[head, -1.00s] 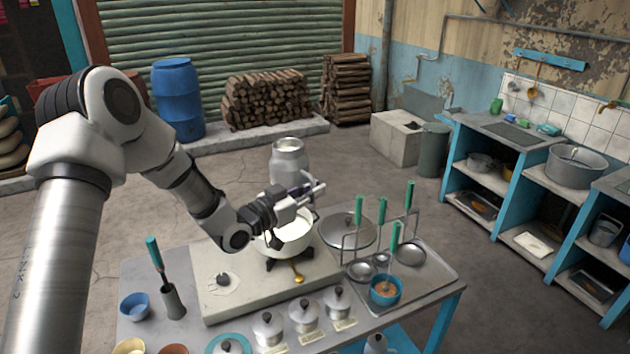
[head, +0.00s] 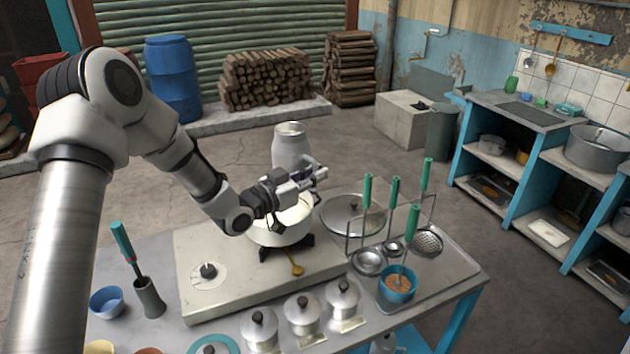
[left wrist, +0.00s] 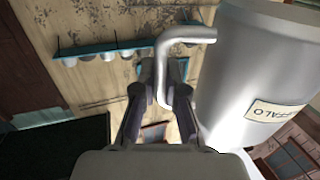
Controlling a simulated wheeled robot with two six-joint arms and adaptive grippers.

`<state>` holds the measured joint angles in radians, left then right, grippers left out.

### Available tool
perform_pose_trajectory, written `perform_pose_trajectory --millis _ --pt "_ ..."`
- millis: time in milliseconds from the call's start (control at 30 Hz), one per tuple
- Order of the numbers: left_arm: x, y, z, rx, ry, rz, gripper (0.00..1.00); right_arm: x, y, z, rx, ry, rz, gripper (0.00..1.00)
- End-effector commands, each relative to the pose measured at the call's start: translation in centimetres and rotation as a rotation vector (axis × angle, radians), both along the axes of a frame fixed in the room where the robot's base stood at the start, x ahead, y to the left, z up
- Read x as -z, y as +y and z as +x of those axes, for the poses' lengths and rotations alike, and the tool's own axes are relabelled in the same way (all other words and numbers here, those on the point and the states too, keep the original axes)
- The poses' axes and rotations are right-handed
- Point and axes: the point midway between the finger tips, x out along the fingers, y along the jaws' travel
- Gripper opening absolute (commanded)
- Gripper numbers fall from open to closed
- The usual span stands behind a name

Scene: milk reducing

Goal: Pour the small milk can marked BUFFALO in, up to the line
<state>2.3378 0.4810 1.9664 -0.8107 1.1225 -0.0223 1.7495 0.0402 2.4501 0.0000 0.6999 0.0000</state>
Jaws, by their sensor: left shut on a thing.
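My left gripper (head: 318,172) is shut on the curved handle (left wrist: 188,36) of the grey metal milk can (head: 291,150), above the far side of the stove. In the left wrist view the can (left wrist: 250,75) is large at the right, and its label (left wrist: 272,111) shows only the end of a word, "FALO". I cannot tell its exact tilt, and its contents are hidden. The pot (head: 281,236) on the burner holds white milk (head: 292,215); my gripper is above it and covers part of its rim. No line can be made out in it. My right gripper is not in view.
A stove slab (head: 205,245) with a knob (head: 208,271) carries the pot. Lidded pots (head: 302,311) stand in front. A tray (head: 445,275) at the right holds green-handled ladles (head: 395,195) standing upright and a blue cup (head: 397,287). A wide lid (head: 350,213) lies behind.

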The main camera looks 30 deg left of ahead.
Motion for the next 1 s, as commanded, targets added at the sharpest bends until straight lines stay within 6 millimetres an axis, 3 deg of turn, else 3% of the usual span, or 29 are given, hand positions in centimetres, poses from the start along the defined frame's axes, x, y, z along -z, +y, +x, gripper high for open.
perform_pose_trajectory --millis 1000 --pt "1.9 0.0 0.0 0.0 -0.006 0.001 0.0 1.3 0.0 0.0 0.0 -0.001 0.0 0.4"
